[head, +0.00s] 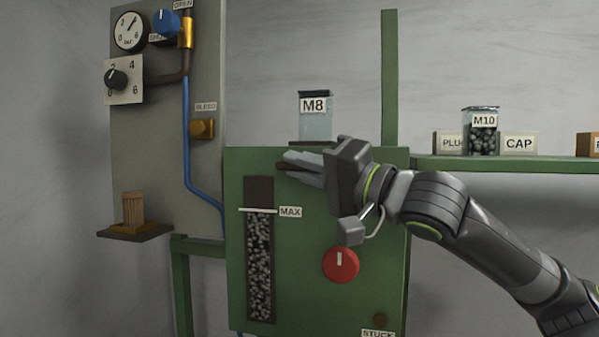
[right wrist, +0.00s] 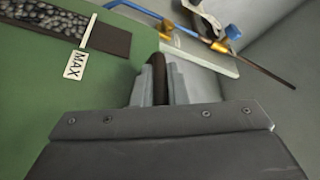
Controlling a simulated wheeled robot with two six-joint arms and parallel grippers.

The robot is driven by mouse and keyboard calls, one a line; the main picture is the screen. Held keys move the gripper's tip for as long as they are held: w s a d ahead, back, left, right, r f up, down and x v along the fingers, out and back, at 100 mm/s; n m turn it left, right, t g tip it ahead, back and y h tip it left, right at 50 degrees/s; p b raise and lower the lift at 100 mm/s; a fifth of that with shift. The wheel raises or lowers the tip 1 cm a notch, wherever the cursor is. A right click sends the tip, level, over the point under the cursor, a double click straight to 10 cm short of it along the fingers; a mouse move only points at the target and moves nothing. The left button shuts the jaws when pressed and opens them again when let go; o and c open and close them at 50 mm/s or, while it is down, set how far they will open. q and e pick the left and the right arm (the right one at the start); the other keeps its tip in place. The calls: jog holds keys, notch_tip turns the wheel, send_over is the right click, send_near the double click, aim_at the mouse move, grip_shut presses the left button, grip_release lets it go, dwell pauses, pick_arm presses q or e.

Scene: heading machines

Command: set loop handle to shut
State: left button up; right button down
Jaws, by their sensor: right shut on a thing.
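My right gripper (head: 290,165) reaches in from the right at the upper part of the green machine front (head: 335,215). Its pale fingers are shut on a dark brown piece, which appears to be the loop handle (right wrist: 158,66). In the right wrist view the handle stands upright between the fingertips of the gripper (right wrist: 160,80). In the head view the fingers and wrist hide most of the handle, so its full shape and setting cannot be told. My left gripper is not in view.
A window of dark pieces (head: 260,265) with a MAX label (head: 290,212) and a red knob (head: 341,265) sit on the machine front. An M8 jar (head: 316,122) stands above. A grey panel (head: 150,165) with a gauge and blue pipe is left; a green shelf (head: 500,163) is right.

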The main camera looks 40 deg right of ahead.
jog(key=c, duration=1.8)
grip_release()
jog(key=shift+w+d+r, duration=0.1)
jog(key=o, duration=0.3)
jog(key=shift+w+d, duration=0.15)
jog(key=shift+o, duration=0.2)
jog(key=shift+s+d+f+b, duration=0.15)
jog(key=shift+s+f+b, duration=0.3)
jog(key=shift+b, duration=0.3)
jog(key=b+v, duration=1.6)
jog(key=b, duration=0.2)
jog(key=shift+s+r+b, duration=0.2)
jog(key=shift+s+b, duration=0.05)
jog(key=shift+b, duration=0.1)
